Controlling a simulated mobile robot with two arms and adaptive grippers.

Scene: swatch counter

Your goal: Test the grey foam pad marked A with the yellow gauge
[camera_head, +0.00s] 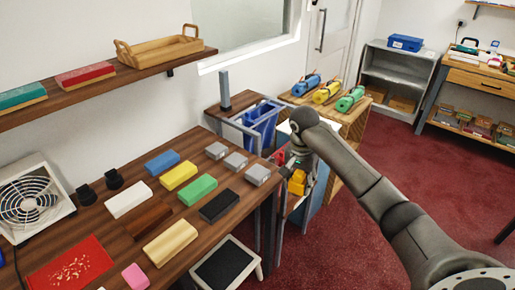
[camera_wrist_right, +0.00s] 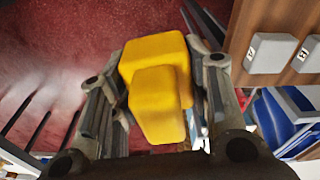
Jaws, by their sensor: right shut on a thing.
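The yellow gauge (camera_wrist_right: 160,85) is a rounded yellow block between the fingers of my right gripper (camera_wrist_right: 155,75) in the right wrist view. In the head view the gauge (camera_head: 297,183) hangs below my right gripper (camera_head: 293,163), beyond the counter's right edge and apart from the pads. Three grey foam pads (camera_head: 217,150), (camera_head: 236,160), (camera_head: 257,174) lie in a row near that edge. Two grey pads (camera_wrist_right: 270,52), (camera_wrist_right: 308,55) show in the right wrist view with small white labels; I cannot read which is A. My left gripper is out of view.
The wooden counter (camera_head: 195,232) also holds several coloured blocks, a fan (camera_head: 28,200) and a red mat (camera_head: 70,268). A blue bin (camera_head: 262,122) stands behind the pads. Blue, yellow and green tools (camera_head: 326,92) lie on a wooden stand. Red floor (camera_head: 350,225) is free at right.

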